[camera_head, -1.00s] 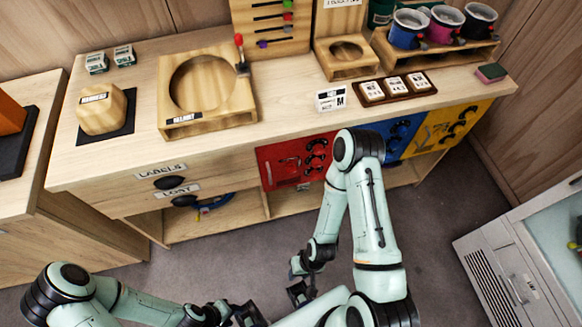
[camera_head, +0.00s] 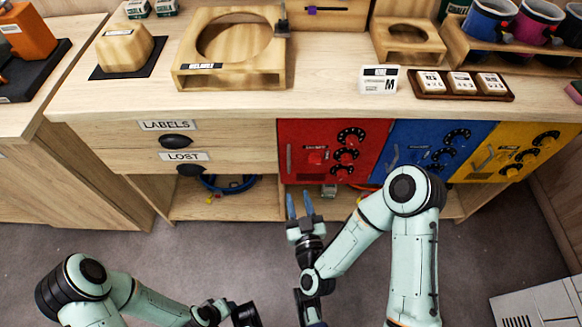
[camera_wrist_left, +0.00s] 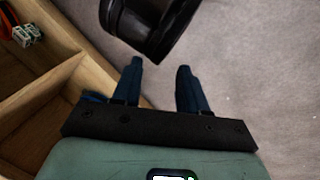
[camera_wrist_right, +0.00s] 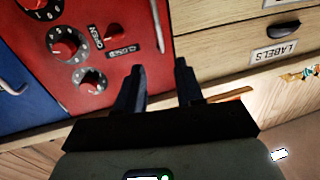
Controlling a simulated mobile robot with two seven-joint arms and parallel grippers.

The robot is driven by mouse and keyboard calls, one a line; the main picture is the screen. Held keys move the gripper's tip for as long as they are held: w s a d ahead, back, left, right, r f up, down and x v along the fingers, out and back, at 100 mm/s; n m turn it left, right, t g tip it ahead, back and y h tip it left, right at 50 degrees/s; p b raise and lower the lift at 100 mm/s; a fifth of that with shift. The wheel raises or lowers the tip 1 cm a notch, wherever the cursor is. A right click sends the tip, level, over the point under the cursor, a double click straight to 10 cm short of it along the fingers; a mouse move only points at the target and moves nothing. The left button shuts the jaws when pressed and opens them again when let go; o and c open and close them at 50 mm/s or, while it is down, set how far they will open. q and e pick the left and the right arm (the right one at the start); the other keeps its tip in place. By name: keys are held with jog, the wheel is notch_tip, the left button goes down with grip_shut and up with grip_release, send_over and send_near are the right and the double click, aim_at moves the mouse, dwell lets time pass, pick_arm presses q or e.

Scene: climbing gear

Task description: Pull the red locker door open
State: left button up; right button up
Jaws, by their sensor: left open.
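The red locker door (camera_head: 331,150) looks shut, set flush in the cabinet front below the counter. It has several black dials with red knobs, a red switch, and a thin metal handle (camera_head: 289,158) along its left edge. The right wrist view shows the door (camera_wrist_right: 110,75) upside down, with the handle (camera_wrist_right: 157,25) beyond my fingertips. My right gripper (camera_head: 299,204) is open and empty, below the door's lower left corner; its fingers (camera_wrist_right: 159,68) point at the cabinet. My left gripper (camera_wrist_left: 158,65) is open and empty, low over the floor.
Blue (camera_head: 425,150) and yellow (camera_head: 515,152) doors adjoin the red one on the right. Open shelves (camera_head: 235,203) lie below.

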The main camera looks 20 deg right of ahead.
aim_at(289, 162)
jog(key=w, duration=0.4)
jog(key=w+b, duration=0.1)
jog(key=w, duration=0.3)
jog(key=w+d, duration=0.1)
jog(key=w, duration=0.3)
pick_arm(q)
jog(key=w+f, duration=0.1)
jog(key=w+a+f, duration=0.1)
jog(key=shift+w+a+t+y, duration=0.2)
jog(key=shift+w+t+y, duration=0.1)
jog(key=shift+w+t, duration=0.1)
pick_arm(e)
grip_shut()
dwell(0.5)
